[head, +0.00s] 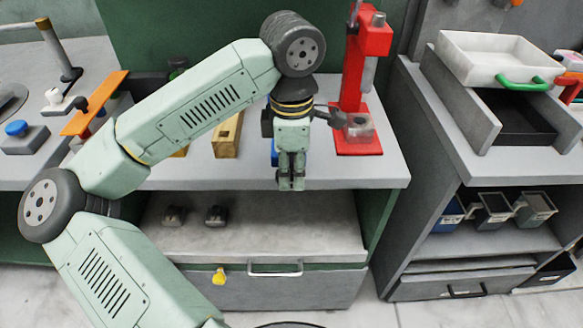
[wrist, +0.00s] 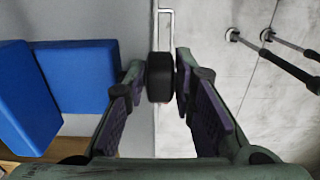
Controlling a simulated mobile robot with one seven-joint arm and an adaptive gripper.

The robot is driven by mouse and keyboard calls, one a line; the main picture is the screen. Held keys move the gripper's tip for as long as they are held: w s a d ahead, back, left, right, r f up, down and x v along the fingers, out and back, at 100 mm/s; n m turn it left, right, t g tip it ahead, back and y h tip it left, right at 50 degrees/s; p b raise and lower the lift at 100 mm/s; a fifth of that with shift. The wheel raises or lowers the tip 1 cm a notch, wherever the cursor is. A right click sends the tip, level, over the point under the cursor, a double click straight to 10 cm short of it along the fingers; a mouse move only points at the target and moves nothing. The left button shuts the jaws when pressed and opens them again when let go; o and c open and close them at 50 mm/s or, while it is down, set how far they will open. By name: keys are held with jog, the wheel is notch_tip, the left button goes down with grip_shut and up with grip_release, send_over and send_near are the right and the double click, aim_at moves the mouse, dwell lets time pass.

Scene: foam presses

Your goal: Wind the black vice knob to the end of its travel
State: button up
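The black vice knob (wrist: 160,78) is a short dark cylinder in the middle of the wrist view, between my fingertips. My gripper (wrist: 161,82) has its purple-padded fingers closed in on both sides of the knob, with little or no gap showing. In the head view my gripper (head: 291,182) points down at the front edge of the middle bench, and its fingers and wrist hide most of the knob. Two blue blocks (wrist: 75,80) lie left of my fingers in the wrist view. The rest of the vice is largely hidden behind my gripper in the head view.
A red press (head: 365,90) stands on the bench to the right of my wrist, close to it. A wooden block (head: 227,138) lies to the left. Below are a shelf with two dark items (head: 215,214) and a drawer handle (head: 275,272). Space before the bench is clear.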

grip_shut()
jog(key=shift+f+h+b, duration=0.15)
jog(key=shift+h+b, duration=0.15)
jog(key=shift+b, duration=0.25)
jog(key=shift+a+f+h+b, duration=0.15)
jog(key=shift+h+b, duration=0.35)
jog(key=shift+b, duration=0.35)
jog(key=h+b, duration=0.2)
jog(key=b, duration=0.1)
jog(key=shift+a+b, duration=0.2)
jog(key=shift+b, duration=0.2)
jog(key=h+b, duration=0.2)
jog(key=b, duration=0.1)
jog(key=h+b, duration=0.3)
jog(key=a+h+b, duration=0.1)
jog(key=h+b, duration=0.1)
jog(key=b, duration=0.2)
jog(key=shift+f+h, duration=0.2)
jog(key=shift+h, duration=0.1)
jog(key=h+b, duration=0.1)
jog(key=b, duration=0.1)
jog(key=shift+a+h+b, duration=0.1)
jog(key=shift+h+b, duration=0.2)
jog(key=shift+h, duration=0.1)
jog(key=shift+a+r+h+b, duration=0.1)
jog(key=shift+h+b, duration=0.4)
jog(key=shift+b, duration=0.05)
jog(key=shift+r, duration=0.1)
